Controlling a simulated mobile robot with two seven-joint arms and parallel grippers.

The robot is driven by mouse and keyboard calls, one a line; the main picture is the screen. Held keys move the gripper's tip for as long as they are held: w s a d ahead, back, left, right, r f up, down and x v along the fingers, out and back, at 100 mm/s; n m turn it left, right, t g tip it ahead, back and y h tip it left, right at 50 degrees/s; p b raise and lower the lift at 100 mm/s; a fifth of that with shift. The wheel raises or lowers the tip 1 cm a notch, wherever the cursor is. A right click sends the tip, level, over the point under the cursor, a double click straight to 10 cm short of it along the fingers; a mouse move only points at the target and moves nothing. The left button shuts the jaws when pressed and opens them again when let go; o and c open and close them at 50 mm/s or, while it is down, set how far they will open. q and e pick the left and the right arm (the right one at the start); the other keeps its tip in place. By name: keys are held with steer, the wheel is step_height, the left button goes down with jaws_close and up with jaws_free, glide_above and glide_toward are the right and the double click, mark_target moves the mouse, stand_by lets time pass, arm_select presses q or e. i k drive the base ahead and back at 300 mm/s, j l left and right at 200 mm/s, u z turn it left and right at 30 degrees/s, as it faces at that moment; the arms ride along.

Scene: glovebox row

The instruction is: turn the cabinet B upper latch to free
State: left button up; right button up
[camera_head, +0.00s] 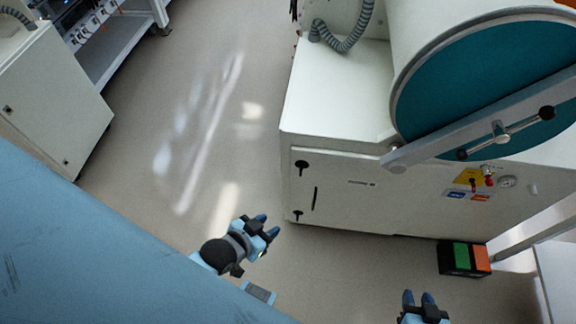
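A white cabinet (345,215) with a door stands under the large glovebox in the middle of the head view. Its label is too small to read, so I cannot tell whether it is cabinet B. A black upper latch (301,167) sits at the door's upper left, and a black lower latch (298,215) below it. A dark slot-like handle (315,198) lies between them. My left gripper (267,225) is open and empty, left of the lower latch and apart from the door. My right gripper (418,297) is open and empty at the bottom edge, apart from the cabinet.
The glovebox has a big round teal door (480,85) with a grey bar and handle. A black box with green and orange parts (463,258) stands on the floor at the right. Another white cabinet (50,95) is at the left. The floor (190,140) between is clear.

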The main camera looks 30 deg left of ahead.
mark_target(301, 164)
steer(key=k+j, duration=0.1)
steer(key=j, duration=0.45)
steer(key=k+j, duration=0.1)
steer(key=j, duration=0.4)
steer(key=i+j, duration=0.1)
steer(key=j, duration=0.25)
steer(key=i+j, duration=0.15)
steer(key=j, duration=0.15)
steer(key=i+j, duration=0.1)
steer(key=j, duration=0.25)
